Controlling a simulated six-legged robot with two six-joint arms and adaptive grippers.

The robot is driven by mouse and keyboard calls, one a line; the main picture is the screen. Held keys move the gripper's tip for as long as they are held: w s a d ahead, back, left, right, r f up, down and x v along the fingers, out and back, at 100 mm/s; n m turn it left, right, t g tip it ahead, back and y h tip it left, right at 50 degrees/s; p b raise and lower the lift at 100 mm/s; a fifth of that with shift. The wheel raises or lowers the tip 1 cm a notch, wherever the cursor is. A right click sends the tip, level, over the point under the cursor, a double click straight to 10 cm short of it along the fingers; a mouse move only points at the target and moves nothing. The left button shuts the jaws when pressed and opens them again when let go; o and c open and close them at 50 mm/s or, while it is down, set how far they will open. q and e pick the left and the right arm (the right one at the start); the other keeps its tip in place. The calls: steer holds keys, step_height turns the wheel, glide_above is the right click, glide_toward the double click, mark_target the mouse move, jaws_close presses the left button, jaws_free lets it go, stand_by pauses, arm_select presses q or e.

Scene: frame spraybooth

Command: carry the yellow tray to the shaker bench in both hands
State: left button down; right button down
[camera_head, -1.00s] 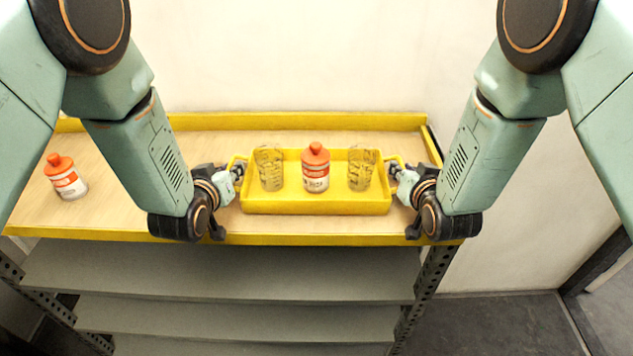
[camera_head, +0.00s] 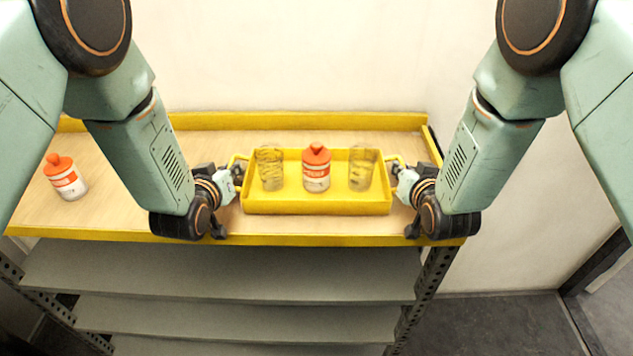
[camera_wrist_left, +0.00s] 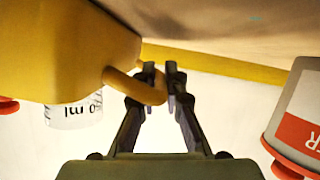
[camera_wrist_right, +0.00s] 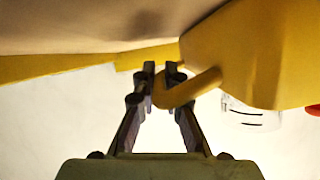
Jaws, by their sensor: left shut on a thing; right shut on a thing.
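The yellow tray (camera_head: 316,208) sits level over the wooden top of a yellow-edged bench. It holds an orange-capped bottle (camera_head: 316,178) between two clear marked cups (camera_head: 270,168) (camera_head: 362,170), all upright. My left gripper (camera_head: 237,172) is shut on the tray's left handle, and the left wrist view shows the handle (camera_wrist_left: 152,92) at its fingertips (camera_wrist_left: 160,78). My right gripper (camera_head: 395,171) is shut on the right handle; the right wrist view shows that handle (camera_wrist_right: 190,90) at its fingertips (camera_wrist_right: 163,78). I cannot identify the shaker bench in these views.
Another orange-capped bottle (camera_head: 66,178) stands on the bench top (camera_head: 120,150) at the left, apart from the tray. A raised yellow edge (camera_head: 300,121) runs along the back. Grey shelves (camera_head: 220,272) lie below. Dark floor (camera_head: 505,320) is clear at the right.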

arm_select(q)
steer(key=shift+r, duration=0.1)
arm_select(e)
steer(key=shift+r, duration=0.1)
